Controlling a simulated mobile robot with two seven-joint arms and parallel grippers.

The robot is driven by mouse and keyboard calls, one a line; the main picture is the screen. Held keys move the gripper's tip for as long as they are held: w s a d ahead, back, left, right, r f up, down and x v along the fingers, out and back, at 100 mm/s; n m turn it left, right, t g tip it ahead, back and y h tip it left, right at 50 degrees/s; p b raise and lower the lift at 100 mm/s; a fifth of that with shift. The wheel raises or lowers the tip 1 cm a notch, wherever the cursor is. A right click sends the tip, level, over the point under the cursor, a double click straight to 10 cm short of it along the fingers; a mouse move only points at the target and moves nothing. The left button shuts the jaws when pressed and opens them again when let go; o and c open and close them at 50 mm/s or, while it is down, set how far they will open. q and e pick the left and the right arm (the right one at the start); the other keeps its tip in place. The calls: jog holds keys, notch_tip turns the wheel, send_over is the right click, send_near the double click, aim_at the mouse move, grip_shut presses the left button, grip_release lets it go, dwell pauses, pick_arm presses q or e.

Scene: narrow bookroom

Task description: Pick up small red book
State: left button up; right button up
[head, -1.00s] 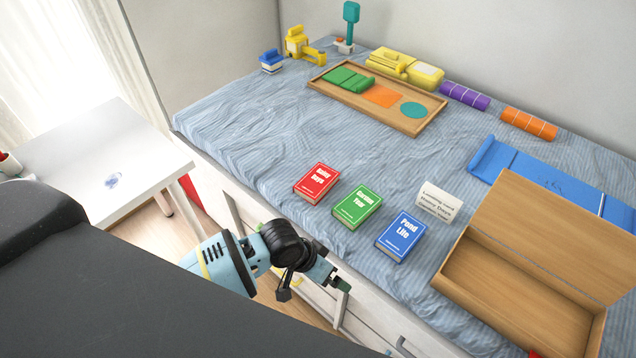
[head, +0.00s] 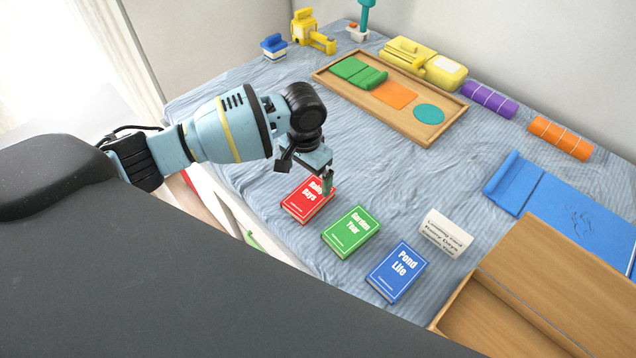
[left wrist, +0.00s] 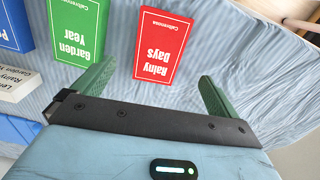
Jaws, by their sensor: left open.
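The small red book, titled "Rainy Days" (head: 304,203), lies flat on the striped bedcover, leftmost of three books in the head view. It also shows in the left wrist view (left wrist: 160,45), ahead of the jaws and between the lines of the two fingers. My left gripper (head: 322,180) hangs over the far right edge of the red book in the head view and hides part of it. In the left wrist view its green fingers (left wrist: 158,88) are spread wide and empty. My right gripper is not in view.
A green book (head: 351,232) and a blue book (head: 398,271) lie to the right of the red one. A small text card (head: 446,234) and an open wooden box (head: 452,314) are further right. A wooden tray (head: 334,87) lies behind on clear bedcover.

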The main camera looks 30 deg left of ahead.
aim_at(309, 195)
pick_arm(q)
jog(key=shift+w, duration=0.2)
jog(key=shift+s+f, duration=0.25)
jog(key=shift+f, duration=0.2)
jog(key=shift+s+f, duration=0.2)
jog(key=shift+f, duration=0.25)
jog(key=shift+w+f, duration=0.1)
jog(key=shift+f, duration=0.3)
jog(key=shift+w+f, duration=0.1)
notch_tip(309, 195, down, 5)
jog(key=shift+w+d+r+b, duration=0.1)
jog(key=shift+b, duration=0.45)
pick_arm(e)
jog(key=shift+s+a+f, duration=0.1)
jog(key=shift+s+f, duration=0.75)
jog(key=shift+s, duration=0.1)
pick_arm(q)
jog(key=c, duration=1.2)
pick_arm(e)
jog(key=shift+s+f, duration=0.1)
